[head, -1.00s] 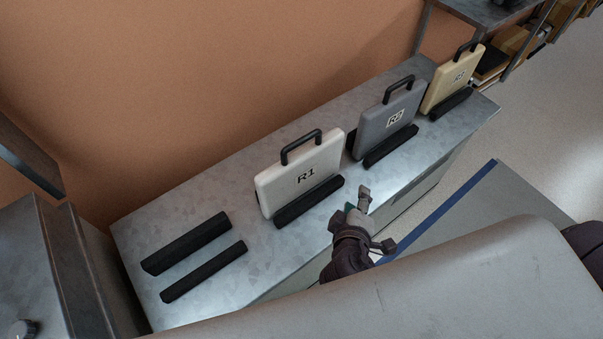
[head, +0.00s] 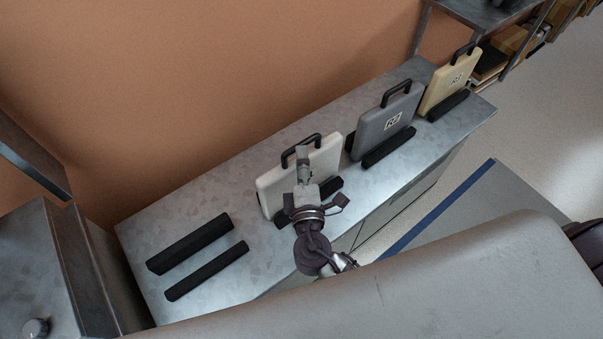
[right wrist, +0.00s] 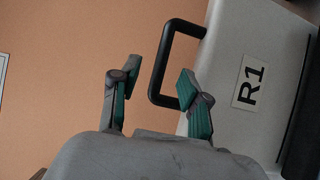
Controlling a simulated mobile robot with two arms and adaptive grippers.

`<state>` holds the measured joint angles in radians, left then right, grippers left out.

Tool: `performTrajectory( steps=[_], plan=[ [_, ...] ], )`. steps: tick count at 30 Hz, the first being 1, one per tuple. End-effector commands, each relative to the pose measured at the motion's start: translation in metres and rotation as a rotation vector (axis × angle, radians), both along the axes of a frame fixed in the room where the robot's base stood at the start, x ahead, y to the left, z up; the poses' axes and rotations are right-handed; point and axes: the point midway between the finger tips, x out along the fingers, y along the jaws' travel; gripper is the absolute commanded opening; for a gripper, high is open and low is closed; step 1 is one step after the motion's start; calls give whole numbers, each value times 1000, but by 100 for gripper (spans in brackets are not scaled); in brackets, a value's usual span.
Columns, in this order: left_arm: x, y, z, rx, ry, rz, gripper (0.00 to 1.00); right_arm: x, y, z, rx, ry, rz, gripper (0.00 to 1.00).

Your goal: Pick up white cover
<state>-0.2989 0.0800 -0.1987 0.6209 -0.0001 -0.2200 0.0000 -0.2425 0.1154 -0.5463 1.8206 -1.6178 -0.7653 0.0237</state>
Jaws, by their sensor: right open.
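The white cover (head: 325,159), marked R1, stands upright in a black slotted holder (head: 331,187) on the metal bench. Its black handle (head: 313,138) is on its top edge. My right gripper (head: 304,167) is in front of the cover and hides its middle and label. In the right wrist view the gripper (right wrist: 158,78) is open and empty, with teal finger pads. The black handle (right wrist: 158,75) shows beyond and partly behind the right-hand finger, and the white cover (right wrist: 235,55) is to the right. Contact with the handle cannot be told. My left gripper is not in view.
A grey cover (head: 379,136) marked R2 and a yellow cover (head: 444,90) stand in holders further right. An empty holder with two black bars (head: 190,244) is at the bench's left. An orange wall (head: 180,90) rises behind the bench (head: 165,215).

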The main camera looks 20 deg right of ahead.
Motion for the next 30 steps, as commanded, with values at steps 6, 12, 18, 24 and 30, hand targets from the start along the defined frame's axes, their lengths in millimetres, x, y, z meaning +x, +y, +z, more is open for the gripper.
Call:
performTrajectory(
  steps=[6, 12, 18, 24, 30],
  plan=[
    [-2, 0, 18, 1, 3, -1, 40, 26, -8, 4, -1, -2, 0, 46],
    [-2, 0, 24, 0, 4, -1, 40, 49, -14, 0, 0, -1, -2, 46],
    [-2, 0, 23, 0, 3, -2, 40, 51, -14, -2, 1, 1, -1, 46],
    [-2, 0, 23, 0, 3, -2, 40, 50, -14, -2, 1, 1, -1, 24],
    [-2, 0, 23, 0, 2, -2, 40, 50, -14, -2, 0, 1, -1, 0]
  ],
)
